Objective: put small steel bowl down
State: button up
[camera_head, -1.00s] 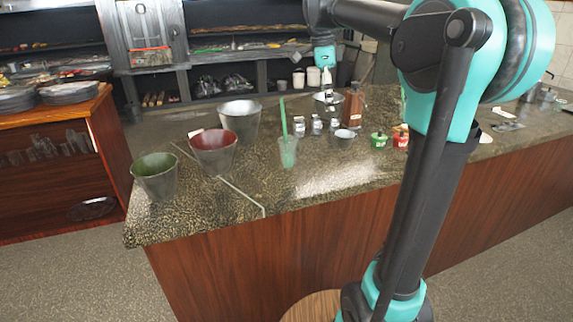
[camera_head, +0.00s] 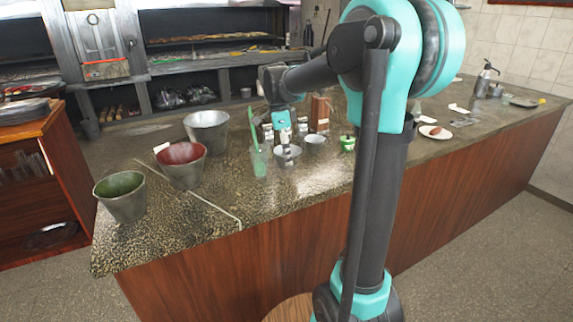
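The small steel bowl (camera_head: 281,160) is at the end of my gripper (camera_head: 288,151), over the speckled stone counter (camera_head: 300,185). The fingers reach down to the bowl and look closed on its rim. I cannot tell whether its base touches the counter. The bowl is just right of a clear glass (camera_head: 259,163) with a green stick in it. A second small metal cup (camera_head: 314,143) stands close to its right.
A green bucket (camera_head: 122,202), a red-lined bucket (camera_head: 181,168) and a steel bucket (camera_head: 206,133) stand on the left. Thin rods (camera_head: 208,203) lie near them. A green-lidded jar (camera_head: 347,143) and a brown box (camera_head: 319,114) are nearby. The front counter strip is fairly clear.

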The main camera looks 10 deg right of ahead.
jog(key=shift+f, duration=2.05)
jog(key=shift+f, duration=0.15)
jog(key=o, duration=1.2)
notch_tip(320, 180, up, 12)
jog(key=a, duration=0.1)
jog(key=shift+a, duration=0.35)
